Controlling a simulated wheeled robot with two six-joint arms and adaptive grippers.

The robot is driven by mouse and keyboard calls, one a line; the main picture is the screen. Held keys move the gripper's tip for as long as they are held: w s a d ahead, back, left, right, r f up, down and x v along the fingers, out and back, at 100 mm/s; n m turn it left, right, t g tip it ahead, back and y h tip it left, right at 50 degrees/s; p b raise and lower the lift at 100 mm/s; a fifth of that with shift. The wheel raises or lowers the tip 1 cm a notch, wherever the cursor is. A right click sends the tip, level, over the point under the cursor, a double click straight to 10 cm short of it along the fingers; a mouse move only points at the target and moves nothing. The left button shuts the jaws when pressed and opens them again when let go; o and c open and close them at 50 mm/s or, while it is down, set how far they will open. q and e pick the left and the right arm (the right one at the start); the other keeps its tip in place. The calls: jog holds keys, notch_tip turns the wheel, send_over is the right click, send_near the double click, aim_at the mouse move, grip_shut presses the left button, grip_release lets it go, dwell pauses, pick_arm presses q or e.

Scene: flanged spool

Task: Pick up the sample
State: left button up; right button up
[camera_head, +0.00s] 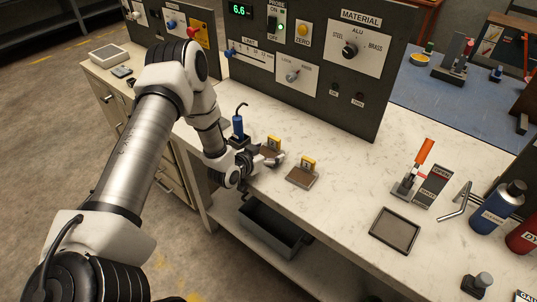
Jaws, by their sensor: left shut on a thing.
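My left arm comes in from the left, and its gripper (262,160) is low over the white bench top, beside the left of two small brown plates with yellow tags (274,146). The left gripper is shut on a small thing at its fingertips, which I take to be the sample. The fingers mostly hide it, so its shape is unclear. I cannot tell whether it touches the plate or the bench. The second tagged plate (302,176) is just right of the gripper, with nothing clearly on it. My right gripper is not in view.
A blue probe (238,126) stands behind the gripper. The grey control panel (310,70) rises at the back. An empty dark tray (395,231), an orange-handled clamp (421,160) and a blue bottle (497,208) are to the right. The bench between the plates and tray is clear.

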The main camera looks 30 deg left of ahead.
pick_arm(q)
jog(key=r, duration=0.2)
jog(key=shift+s+a+r+b, duration=0.2)
jog(key=shift+r+b, duration=0.15)
jog(key=shift+r, duration=0.05)
jog(key=s+a, duration=0.2)
jog(key=shift+s+r, duration=0.2)
jog(key=shift+s, duration=0.15)
jog(key=s+a, duration=0.2)
jog(key=s, duration=0.1)
jog(key=shift+s+a+r, duration=0.2)
jog(key=shift+s+a, duration=0.05)
jog(key=shift+a, duration=0.1)
jog(key=s+a+p, duration=0.3)
jog(key=s+a, duration=0.1)
jog(key=s, duration=0.2)
jog(key=shift+a+r+p, duration=0.2)
jog(key=shift+r+p, duration=0.15)
